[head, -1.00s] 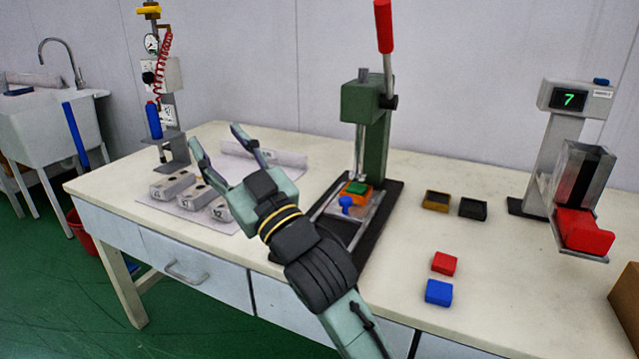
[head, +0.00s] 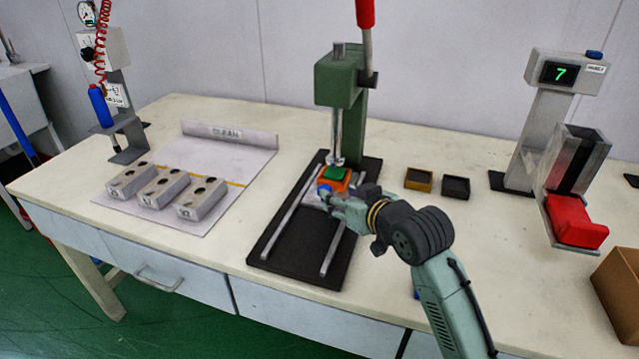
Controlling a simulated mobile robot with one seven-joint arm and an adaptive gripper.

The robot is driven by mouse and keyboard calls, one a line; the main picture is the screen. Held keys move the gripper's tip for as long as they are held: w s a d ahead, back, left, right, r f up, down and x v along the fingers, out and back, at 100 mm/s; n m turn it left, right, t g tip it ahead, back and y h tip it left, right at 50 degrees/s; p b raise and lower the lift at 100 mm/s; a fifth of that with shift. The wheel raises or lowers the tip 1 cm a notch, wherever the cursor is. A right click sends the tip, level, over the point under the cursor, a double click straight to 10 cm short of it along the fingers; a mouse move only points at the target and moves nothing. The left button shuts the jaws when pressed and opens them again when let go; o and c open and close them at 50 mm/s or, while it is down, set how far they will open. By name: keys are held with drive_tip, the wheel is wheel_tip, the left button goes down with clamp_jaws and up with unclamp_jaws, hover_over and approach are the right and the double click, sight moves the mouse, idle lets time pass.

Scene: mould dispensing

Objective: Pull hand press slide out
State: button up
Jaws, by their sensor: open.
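The green hand press (head: 341,82) stands on a black base (head: 290,255) with two metal rails. Its slide sits at the back of the rails under the ram and carries an orange block with a green top (head: 335,174). The slide's blue knob (head: 323,189) shows at the front of the slide, partly hidden by my gripper. My gripper (head: 328,197) is open and at the knob, with its fingers close to it. I cannot tell whether the fingers touch the knob.
Several grey moulds (head: 165,187) lie on a sheet at the left. Two small trays (head: 419,180) sit right of the press. A dispenser with a red drawer (head: 577,228) stands at the right. The rails in front of the slide are clear.

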drive_tip(key=p+x, duration=0.2)
drive_tip(key=x, duration=0.7)
drive_tip(key=shift+a, duration=0.1)
drive_tip(key=shift+c, duration=0.2)
clamp_jaws()
idle(0.4)
